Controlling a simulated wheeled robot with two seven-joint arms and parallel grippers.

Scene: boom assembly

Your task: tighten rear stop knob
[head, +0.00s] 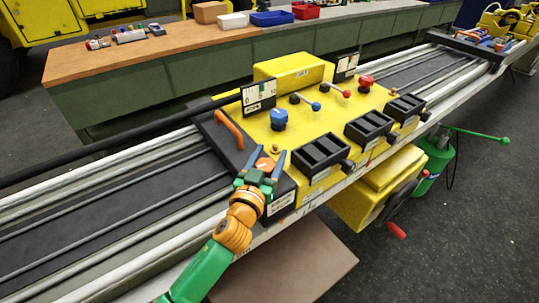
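A yellow machine carriage (318,128) sits on the long rails. An orange round knob (265,164) is on its black left end plate. My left gripper (266,157) reaches in from the lower left, its two teal fingers apart on either side of this orange knob. I cannot tell whether the fingers touch it. A blue knob (279,119) stands on the yellow top, and a red knob (366,83) is farther back right. No label readable here shows which one is the rear stop knob. My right gripper is not in view.
An orange curved handle (229,129) stands just left of the gripper. Black bins (320,158) line the carriage front, and small levers (305,101) stand on top. A dial panel (259,95) rises behind. A workbench (170,60) is at the back. Open floor (460,220) lies right.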

